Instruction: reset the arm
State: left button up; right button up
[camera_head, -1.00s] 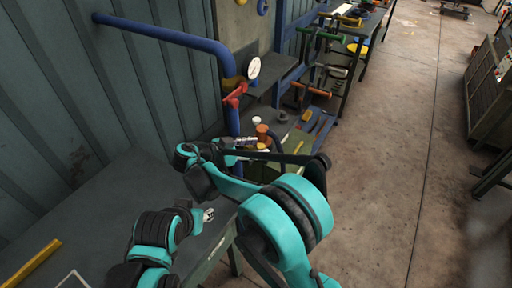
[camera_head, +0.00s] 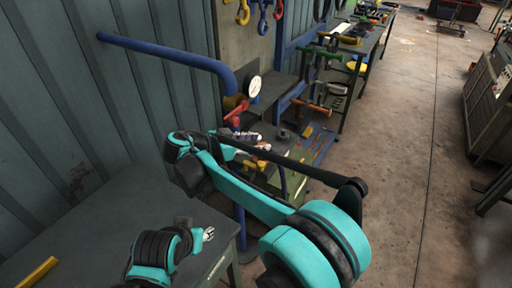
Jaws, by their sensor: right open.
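The large teal link of my right arm crosses the middle of the view from lower right to a bent joint above the table.
The grey table (camera_head: 85,235) carries a yellow bar (camera_head: 38,272). A blue pipe (camera_head: 165,50) with a gauge (camera_head: 255,87) and red valve handle (camera_head: 238,115) stands behind my arm. Benches with tools line the wall beyond. The concrete floor (camera_head: 400,130) at right is open.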

dwell(0.3)
jog(key=s+d+f+n+g+y, duration=0.1)
jog(key=s+d+n+y, duration=0.15)
jog(key=s+d, duration=0.45)
jog(key=s+d+f+n+g+y, duration=0.1)
jog(key=s+d+n+g+y, duration=0.15)
jog(key=d, duration=0.75)
jog(key=s+d+f+n+t+y, duration=0.1)
jog(key=s+d+f+n+y, duration=0.1)
jog(key=s+f, duration=0.2)
jog(key=s+d+f+n+t+y, duration=0.1)
jog(key=s+d+f+n+y, duration=0.1)
jog(key=s, duration=0.9)
jog(key=shift+s+d+f+n+y, duration=0.3)
jog(key=shift+d+f+n+y, duration=0.1)
jog(key=shift+f+n+y, duration=0.4)
